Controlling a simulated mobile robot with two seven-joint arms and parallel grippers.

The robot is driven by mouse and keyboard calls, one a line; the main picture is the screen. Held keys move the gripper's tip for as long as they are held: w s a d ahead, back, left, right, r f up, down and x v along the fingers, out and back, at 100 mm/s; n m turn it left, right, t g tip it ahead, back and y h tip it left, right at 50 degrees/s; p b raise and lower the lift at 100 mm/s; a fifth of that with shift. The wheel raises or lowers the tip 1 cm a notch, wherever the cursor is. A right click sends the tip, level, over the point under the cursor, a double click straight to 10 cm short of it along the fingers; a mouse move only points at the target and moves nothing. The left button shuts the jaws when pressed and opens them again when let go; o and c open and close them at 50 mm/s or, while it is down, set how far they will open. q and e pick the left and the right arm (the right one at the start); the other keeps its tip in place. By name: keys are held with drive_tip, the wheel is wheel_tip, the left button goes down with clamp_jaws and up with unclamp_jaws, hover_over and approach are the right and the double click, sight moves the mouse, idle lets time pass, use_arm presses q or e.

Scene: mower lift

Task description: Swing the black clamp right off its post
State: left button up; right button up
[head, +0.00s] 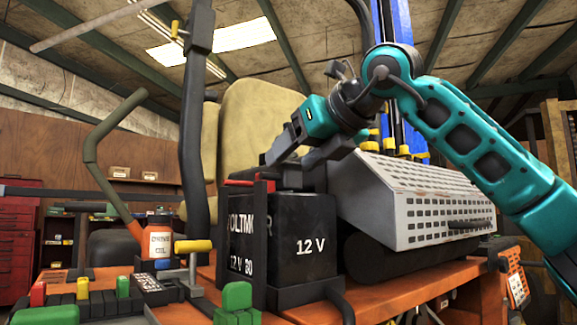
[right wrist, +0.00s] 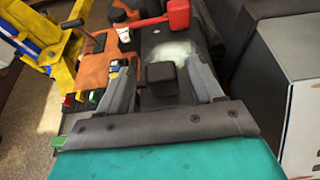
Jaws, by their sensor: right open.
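The black clamp (right wrist: 162,77) shows in the right wrist view as a dark block on top of the black 12 V battery (head: 305,240). My right gripper (head: 293,163) is above the battery's top in the head view. In the right wrist view its two fingers (right wrist: 160,88) are spread, one on each side of the clamp, and a gap shows on both sides. Whether the fingers reach down to the clamp's height I cannot tell. The post under the clamp is hidden. My left gripper is not in view.
A red clamp (right wrist: 178,14) sits farther along the battery top, past a whitish patch (right wrist: 175,50). A perforated grey cover (head: 425,200) stands right of the battery. An oil bottle (head: 159,238) and a black upright lever (head: 194,130) are at left.

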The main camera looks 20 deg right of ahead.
drive_tip(key=shift+x, duration=1.25)
drive_tip(key=shift+c, duration=0.5)
clamp_jaws()
